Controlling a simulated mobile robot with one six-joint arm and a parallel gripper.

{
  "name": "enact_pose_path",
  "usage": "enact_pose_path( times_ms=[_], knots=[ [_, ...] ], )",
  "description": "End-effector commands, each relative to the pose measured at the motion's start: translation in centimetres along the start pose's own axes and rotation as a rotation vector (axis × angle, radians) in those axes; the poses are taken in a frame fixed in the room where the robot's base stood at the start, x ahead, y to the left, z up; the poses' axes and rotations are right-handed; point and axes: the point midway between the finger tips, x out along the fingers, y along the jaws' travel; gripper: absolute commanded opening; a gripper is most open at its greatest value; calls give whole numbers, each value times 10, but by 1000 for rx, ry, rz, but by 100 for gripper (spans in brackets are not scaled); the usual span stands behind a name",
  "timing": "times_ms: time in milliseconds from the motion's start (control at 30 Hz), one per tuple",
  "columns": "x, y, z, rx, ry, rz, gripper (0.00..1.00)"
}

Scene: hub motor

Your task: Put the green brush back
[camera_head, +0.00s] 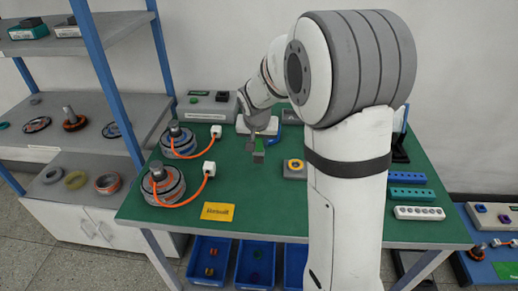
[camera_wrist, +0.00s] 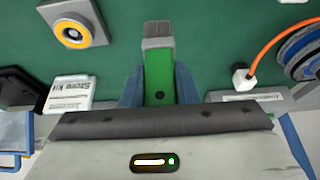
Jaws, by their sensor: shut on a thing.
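The green brush (camera_wrist: 159,82) has a green handle and a grey bristle end. My gripper (camera_wrist: 158,88) is shut on its green handle, with the grey end pointing away from my wrist. In the head view the brush (camera_head: 259,150) hangs from my gripper (camera_head: 257,143) above the middle of the green table; the gap to the table top is hard to judge. My arm hides part of the table's right side.
Two hub motors (camera_head: 163,185) (camera_head: 178,141) with orange cables stand on the table's left. A yellow label (camera_head: 217,212) lies at the front edge. A grey box with a yellow ring (camera_head: 294,168) stands right of the brush. Teal and white blocks (camera_head: 411,193) are at the right.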

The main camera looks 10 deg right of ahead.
Motion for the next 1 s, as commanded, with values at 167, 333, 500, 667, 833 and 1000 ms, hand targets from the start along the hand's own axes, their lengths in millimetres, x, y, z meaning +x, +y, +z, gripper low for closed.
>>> enact_pose_path(
  times_ms=[167,333,500,667,833,1000],
  knots=[
    [25,0,11,0,-4,2,9],
    [29,0,12,1,-1,0,9],
    [30,0,13,1,-1,0,9],
    [31,1,13,2,-1,0,34],
    [31,1,13,2,-1,1,48],
    [31,1,13,2,-2,1,49]
  ],
)
